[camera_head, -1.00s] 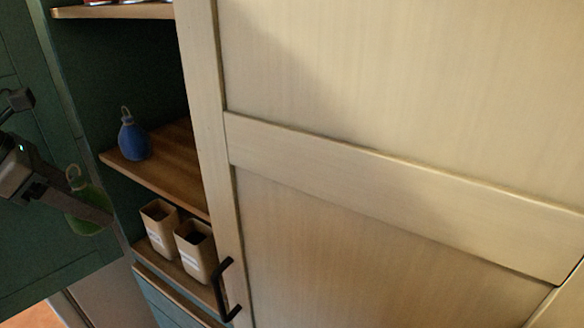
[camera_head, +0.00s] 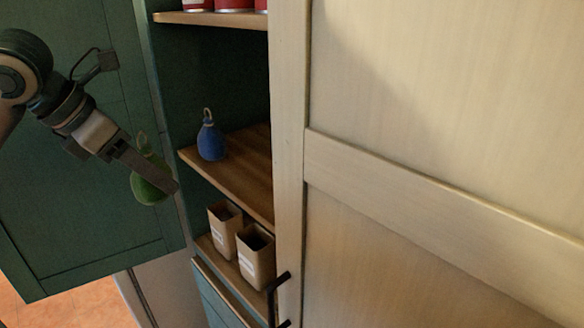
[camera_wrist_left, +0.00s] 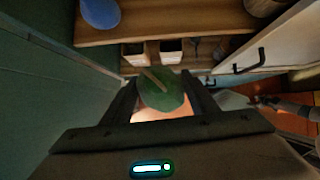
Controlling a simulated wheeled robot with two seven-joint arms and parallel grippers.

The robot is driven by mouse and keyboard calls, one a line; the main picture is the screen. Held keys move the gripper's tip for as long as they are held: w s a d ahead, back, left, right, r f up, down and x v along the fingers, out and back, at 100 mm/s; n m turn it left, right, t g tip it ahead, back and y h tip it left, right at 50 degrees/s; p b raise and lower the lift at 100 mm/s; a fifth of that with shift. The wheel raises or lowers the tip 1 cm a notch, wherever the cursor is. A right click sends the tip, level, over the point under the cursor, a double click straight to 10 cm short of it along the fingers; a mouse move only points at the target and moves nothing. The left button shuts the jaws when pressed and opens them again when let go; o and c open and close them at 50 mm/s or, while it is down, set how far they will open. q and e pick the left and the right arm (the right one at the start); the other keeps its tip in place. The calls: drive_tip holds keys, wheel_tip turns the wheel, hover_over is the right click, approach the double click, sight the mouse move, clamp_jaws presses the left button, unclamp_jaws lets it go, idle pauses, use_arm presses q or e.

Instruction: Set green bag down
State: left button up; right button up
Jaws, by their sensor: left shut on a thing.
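The green bag (camera_head: 146,188) is a small pear-shaped sack with a loop on top. My left gripper (camera_head: 160,178) is shut on it and holds it in the air, in front of the open green door and left of the shelves. In the left wrist view the green bag (camera_wrist_left: 161,92) sits between the fingers of my left gripper (camera_wrist_left: 160,98). A blue bag (camera_head: 211,140) of similar shape stands on the middle wooden shelf (camera_head: 240,172). It also shows in the left wrist view (camera_wrist_left: 100,13).
Two tan boxes (camera_head: 255,258) stand on the lower shelf. Red cans (camera_head: 233,4) stand on the top shelf. A pale sliding door (camera_head: 400,120) with a black handle covers the right side. The middle shelf has bare room right of the blue bag.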

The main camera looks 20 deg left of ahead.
use_arm(q)
drive_tip(key=shift+w+d+r+p, duration=0.1)
drive_tip(key=shift+w+r+p, duration=0.1)
drive_tip(key=shift+w+p, duration=0.2)
drive_tip(key=w+d+p, duration=0.1)
drive_tip(key=w+p, duration=0.2)
drive_tip(key=w, duration=0.2)
drive_tip(key=w+d+p, duration=0.2)
drive_tip(key=w+p, duration=0.2)
drive_tip(key=w, duration=0.1)
drive_tip(key=w+d+p, duration=0.2)
drive_tip(key=w+p, duration=0.2)
drive_tip(key=w, duration=0.1)
drive_tip(key=shift+w, duration=0.15)
drive_tip(key=shift+w+d, duration=0.15)
drive_tip(key=shift+w, duration=0.2)
drive_tip(key=shift+w+f, duration=0.2)
